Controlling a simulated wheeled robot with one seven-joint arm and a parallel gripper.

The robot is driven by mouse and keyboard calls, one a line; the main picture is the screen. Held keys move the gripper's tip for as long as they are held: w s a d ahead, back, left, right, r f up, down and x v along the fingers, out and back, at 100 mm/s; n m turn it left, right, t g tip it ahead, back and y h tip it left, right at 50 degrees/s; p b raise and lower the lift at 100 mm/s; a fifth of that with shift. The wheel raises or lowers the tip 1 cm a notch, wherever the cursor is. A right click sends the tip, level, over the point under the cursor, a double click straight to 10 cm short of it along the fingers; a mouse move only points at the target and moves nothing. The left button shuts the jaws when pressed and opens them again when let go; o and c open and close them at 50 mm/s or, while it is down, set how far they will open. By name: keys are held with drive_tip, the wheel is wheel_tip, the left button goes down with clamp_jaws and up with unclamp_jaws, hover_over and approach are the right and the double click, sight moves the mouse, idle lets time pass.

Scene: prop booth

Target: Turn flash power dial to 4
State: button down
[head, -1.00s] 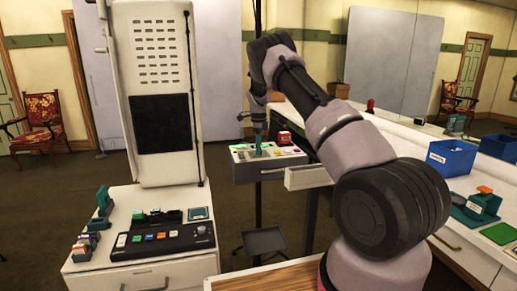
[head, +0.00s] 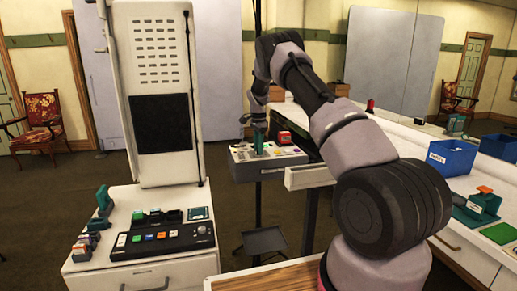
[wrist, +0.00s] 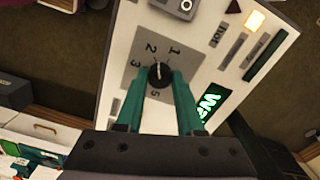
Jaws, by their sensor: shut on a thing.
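The flash power dial (wrist: 159,73) is a small black knob on a grey plate in the wrist view. Its white mark points up in the picture, between the printed 2 and 1. The 3 and 5 also show; the 4 is not visible, and the left finger covers part of the plate. My gripper (wrist: 160,78) has its teal fingers on either side of the knob, shut on it. In the head view my gripper (head: 257,143) reaches down to the white control box (head: 290,160), and the dial is hidden.
On the box are a lit green display (wrist: 208,104), a glowing button (wrist: 256,19) and slots. A black button console (head: 165,240) stands on the white cabinet at left. Blue bins (head: 452,157) stand on the right counter.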

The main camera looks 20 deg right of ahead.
drive_tip(key=n, duration=0.5)
drive_tip(key=shift+n, duration=0.3)
drive_tip(key=n, duration=1)
drive_tip(key=shift+n, duration=0.4)
drive_tip(key=n, duration=0.5)
drive_tip(key=shift+d+n, duration=0.1)
drive_tip(key=shift+n, duration=0.2)
drive_tip(key=c, duration=0.5)
unclamp_jaws()
drive_tip(key=shift+r, duration=0.1)
